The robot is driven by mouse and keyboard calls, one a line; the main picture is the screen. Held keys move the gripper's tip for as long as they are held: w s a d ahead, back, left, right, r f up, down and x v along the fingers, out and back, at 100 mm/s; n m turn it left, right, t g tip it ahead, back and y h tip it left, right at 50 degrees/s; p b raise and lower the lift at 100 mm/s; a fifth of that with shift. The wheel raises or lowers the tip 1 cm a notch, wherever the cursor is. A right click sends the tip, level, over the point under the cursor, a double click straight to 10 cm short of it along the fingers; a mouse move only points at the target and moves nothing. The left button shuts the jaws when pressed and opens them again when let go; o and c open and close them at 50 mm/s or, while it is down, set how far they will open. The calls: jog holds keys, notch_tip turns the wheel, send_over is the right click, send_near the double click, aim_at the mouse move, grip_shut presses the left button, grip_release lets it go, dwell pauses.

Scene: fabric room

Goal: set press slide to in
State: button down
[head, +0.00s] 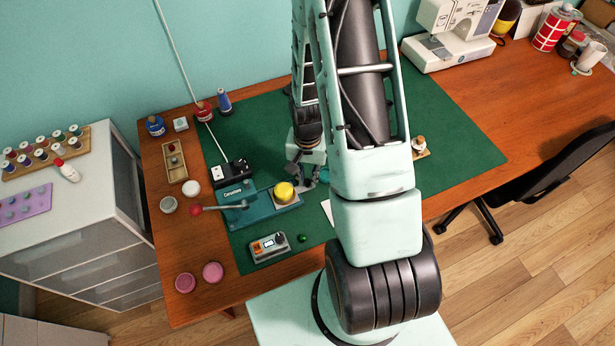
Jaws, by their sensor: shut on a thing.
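The teal press (236,214) stands on the green mat, left of my arm. Its lever ends in a red knob (196,210) that points left. The press slide (291,206) is at the right side of the press, with a round yellow piece (284,191) on top. The yellow piece sits to the right of the press body, not under it. My gripper (308,181) is low at the right end of the slide and is shut on it. The arm partly hides the gripper, and the exact contact is too small to make out.
A grey box with a dial (269,247) and a small green ball (302,238) lie in front of the press. A black power strip (231,174) is behind it. Pink discs (213,271) lie at the front left. The green mat (450,135) is mostly clear right of my arm.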

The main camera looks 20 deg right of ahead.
aim_at(276, 191)
jog(key=a+b, duration=0.2)
jog(key=a, duration=0.7)
jog(key=shift+a, duration=0.2)
jog(key=c, duration=1.9)
grip_release()
jog(key=shift+a, duration=0.15)
jog(key=shift+w+r, duration=0.1)
jog(key=shift+r, duration=0.35)
notch_tip(276, 191, up, 11)
jog(key=shift+r, duration=0.1)
